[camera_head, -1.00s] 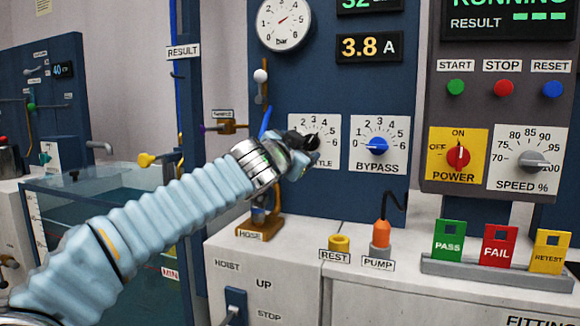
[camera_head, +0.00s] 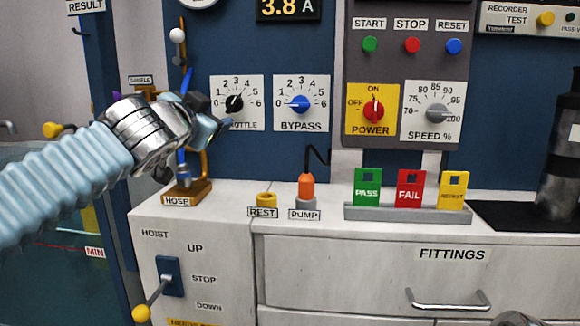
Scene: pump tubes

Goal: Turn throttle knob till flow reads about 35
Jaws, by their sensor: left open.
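The throttle knob (camera_head: 235,103) is a black dial on a white plate marked 0 to 6, with the label partly hidden by my gripper. My left gripper (camera_head: 222,124) is open, just left of and below the knob, apart from it in the picture; whether it touches the plate I cannot tell. The blue bypass knob (camera_head: 299,103) sits on the plate to the right. The current display (camera_head: 287,8) reads 3.8 A at the top edge. No flow reading is in view. My right gripper is not clearly in view.
The red power knob (camera_head: 373,110) and grey speed knob (camera_head: 437,113) are farther right. The hose stand (camera_head: 190,190) is below my gripper. An orange pump plug (camera_head: 306,187), a yellow rest socket (camera_head: 266,199) and the tag rack (camera_head: 408,213) line the bench top.

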